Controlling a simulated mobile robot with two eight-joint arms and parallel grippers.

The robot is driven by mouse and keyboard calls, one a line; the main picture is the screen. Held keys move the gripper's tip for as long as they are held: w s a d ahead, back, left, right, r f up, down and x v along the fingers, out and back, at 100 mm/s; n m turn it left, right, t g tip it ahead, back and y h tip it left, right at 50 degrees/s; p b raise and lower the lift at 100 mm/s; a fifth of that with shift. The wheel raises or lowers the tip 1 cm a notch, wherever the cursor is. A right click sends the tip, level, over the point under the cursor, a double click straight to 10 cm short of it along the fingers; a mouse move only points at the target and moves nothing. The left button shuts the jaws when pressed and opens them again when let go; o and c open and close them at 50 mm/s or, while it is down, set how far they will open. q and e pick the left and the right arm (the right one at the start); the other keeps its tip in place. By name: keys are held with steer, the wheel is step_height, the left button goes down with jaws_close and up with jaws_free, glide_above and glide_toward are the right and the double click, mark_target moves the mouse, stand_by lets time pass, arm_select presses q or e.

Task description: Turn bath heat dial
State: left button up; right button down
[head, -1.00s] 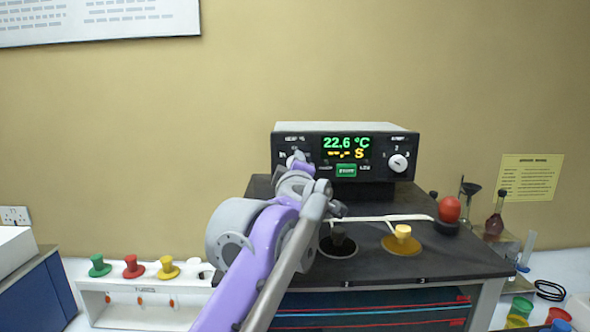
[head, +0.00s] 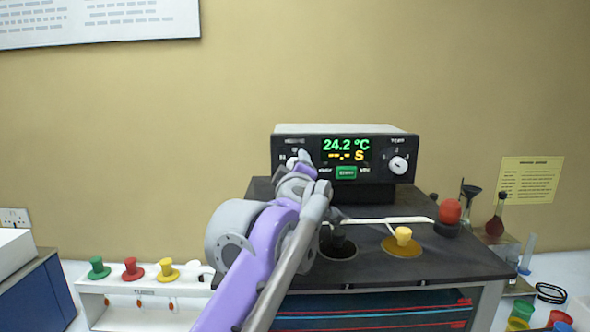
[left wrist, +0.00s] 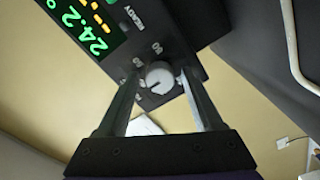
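The bath controller (head: 345,128) is a black-fronted box on the bath top, with a green display reading 24.2 °C. Its left heat dial (head: 291,162) is a pale knob, partly hidden by my left gripper (head: 305,160) in the head view. In the left wrist view, the heat dial (left wrist: 159,76) is grey-white with a dark pointer mark. It sits between the two fingertips of my left gripper (left wrist: 160,72), with a narrow gap seen on each side. The fingers are apart. My right gripper is not in view.
A second white knob (head: 398,164) is at the controller's right, with a green button (head: 346,172) between. On the black bath top (head: 450,262) are a yellow stopper (head: 403,236) and a red ball (head: 450,211). A rack (head: 150,298) stands left.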

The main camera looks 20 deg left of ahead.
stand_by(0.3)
arm_select(q)
steer(key=b+v, duration=0.1)
steer(key=v, duration=0.9)
steer(key=shift+s+d, duration=0.1)
steer(key=shift+s, duration=0.3)
